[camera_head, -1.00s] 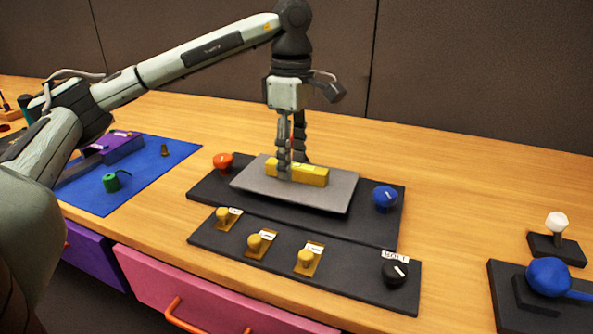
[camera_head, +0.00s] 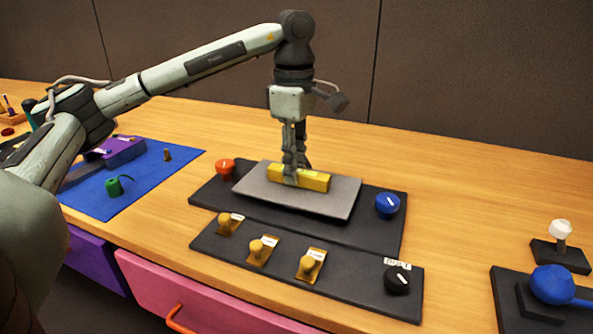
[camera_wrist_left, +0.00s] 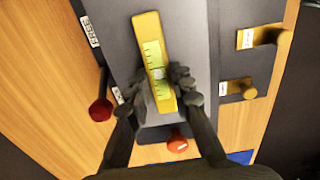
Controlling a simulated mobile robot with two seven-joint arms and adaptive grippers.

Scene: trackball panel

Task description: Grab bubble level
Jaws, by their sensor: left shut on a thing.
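The bubble level is a yellow bar (camera_head: 314,181) lying along the grey plate (camera_head: 340,205) on the black panel. In the left wrist view the yellow level (camera_wrist_left: 149,32) shows a pale green vial window on its face. My left gripper (camera_head: 293,180) points down over the level, with its fingers on both sides of it. In the wrist view the left gripper (camera_wrist_left: 155,88) is shut on the level near one end. The level appears to rest on or very close to the plate; I cannot tell which. My right gripper is not in view.
An orange-red knob (camera_head: 225,166) and a blue knob (camera_head: 387,204) flank the plate. Several yellow knobs and a black knob (camera_head: 397,279) are in front. The table behind the panel is clear.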

